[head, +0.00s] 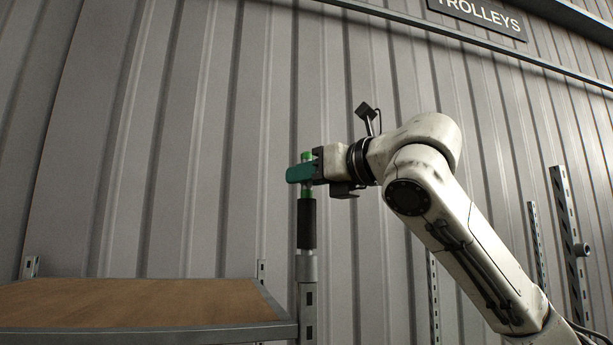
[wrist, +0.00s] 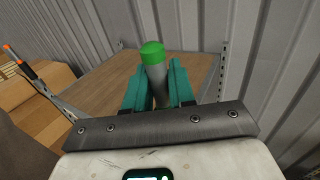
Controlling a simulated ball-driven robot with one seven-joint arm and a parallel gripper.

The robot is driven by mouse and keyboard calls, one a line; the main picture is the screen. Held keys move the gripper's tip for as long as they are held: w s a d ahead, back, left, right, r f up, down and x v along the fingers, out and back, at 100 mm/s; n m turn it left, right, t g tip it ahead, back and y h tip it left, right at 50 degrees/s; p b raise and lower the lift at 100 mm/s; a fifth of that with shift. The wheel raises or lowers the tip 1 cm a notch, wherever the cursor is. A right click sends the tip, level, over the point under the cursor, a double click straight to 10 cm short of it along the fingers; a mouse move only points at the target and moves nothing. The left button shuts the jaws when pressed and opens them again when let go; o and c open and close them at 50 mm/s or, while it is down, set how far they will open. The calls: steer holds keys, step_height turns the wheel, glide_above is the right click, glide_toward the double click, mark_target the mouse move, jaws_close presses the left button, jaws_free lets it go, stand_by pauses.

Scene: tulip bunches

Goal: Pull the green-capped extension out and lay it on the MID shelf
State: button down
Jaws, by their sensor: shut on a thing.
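My gripper (head: 302,173) has teal fingers shut on the green-capped extension. The extension's green cap (head: 307,157) stands just above the fingers, and its black sleeve (head: 307,223) hangs below them. The extension is upright, in line with a grey metal post (head: 307,268) at the shelf corner. Its lower end meets the post top; I cannot tell how deep it sits. In the wrist view the green cap (wrist: 152,52) and grey shaft (wrist: 157,80) show between the fingers. A brown shelf board (head: 140,300) lies left of the post; no label shows which shelf it is.
A dark rod with an orange tip (wrist: 18,60) stands at the left in the wrist view, near further wooden boards (wrist: 35,95). A corrugated metal wall (head: 220,130) is behind. Perforated uprights (head: 565,210) stand at the right. The board's visible top is bare.

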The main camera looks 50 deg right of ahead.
mark_target(307, 153)
steer(key=shift+r, duration=0.45)
stand_by(0.6)
steer(key=shift+r+p, duration=0.35)
steer(key=shift+r, duration=1.95)
steer(key=shift+r, duration=1.9)
